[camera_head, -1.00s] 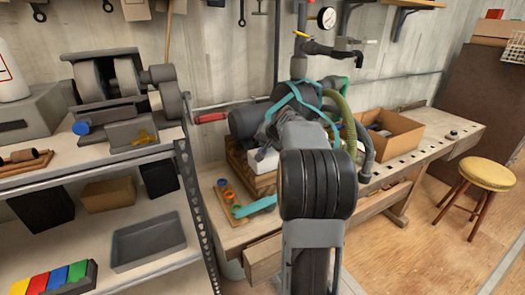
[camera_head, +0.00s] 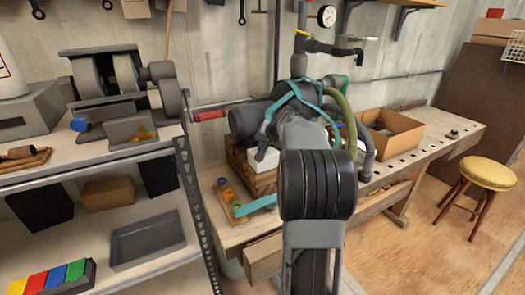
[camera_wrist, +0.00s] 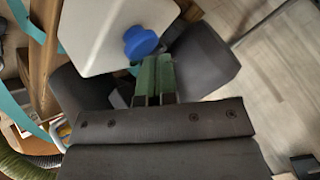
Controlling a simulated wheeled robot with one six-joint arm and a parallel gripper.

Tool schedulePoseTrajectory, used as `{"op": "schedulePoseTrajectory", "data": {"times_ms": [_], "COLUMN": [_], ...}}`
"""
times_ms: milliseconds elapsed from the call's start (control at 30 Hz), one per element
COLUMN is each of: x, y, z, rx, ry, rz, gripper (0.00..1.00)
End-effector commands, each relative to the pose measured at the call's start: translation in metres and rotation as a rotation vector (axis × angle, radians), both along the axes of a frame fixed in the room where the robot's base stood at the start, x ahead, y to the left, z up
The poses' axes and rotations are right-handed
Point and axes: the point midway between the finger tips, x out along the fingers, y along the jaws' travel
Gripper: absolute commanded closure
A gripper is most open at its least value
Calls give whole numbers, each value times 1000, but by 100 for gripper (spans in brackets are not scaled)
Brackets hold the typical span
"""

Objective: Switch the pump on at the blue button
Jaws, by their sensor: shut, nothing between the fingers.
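The blue button (camera_wrist: 141,42) is a round knob on the face of a white box (camera_wrist: 110,30) in the wrist view. The white box also shows in the head view (camera_head: 266,158), partly behind my arm, beside the dark pump (camera_head: 245,122) on the workbench. The button itself is hidden there. My gripper (camera_wrist: 150,62) is shut and empty, its green fingertips just below the button in the wrist view. I cannot tell whether they touch it. My gripper is hidden in the head view.
The pump stands on a wooden block (camera_head: 262,182), with hoses and teal straps around it. A cardboard box (camera_head: 400,130) sits further right on the bench. A grinder (camera_head: 115,100) with its own blue knob (camera_head: 79,125) stands on the left shelf. A stool (camera_head: 490,173) is at right.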

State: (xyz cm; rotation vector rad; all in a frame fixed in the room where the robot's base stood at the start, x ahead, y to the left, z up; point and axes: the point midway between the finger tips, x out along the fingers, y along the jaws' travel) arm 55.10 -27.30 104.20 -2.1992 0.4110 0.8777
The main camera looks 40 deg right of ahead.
Motion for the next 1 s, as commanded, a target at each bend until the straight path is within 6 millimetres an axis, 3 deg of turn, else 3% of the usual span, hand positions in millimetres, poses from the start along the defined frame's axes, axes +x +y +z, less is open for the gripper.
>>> {"op": "schedulePoseTrajectory", "data": {"times_ms": [667,1000], "x": [0,0], "y": [0,0], "z": [-4,4], "rx": [1,1], "ry": [1,1], "rz": [1,1], "gripper": [100,100]}}
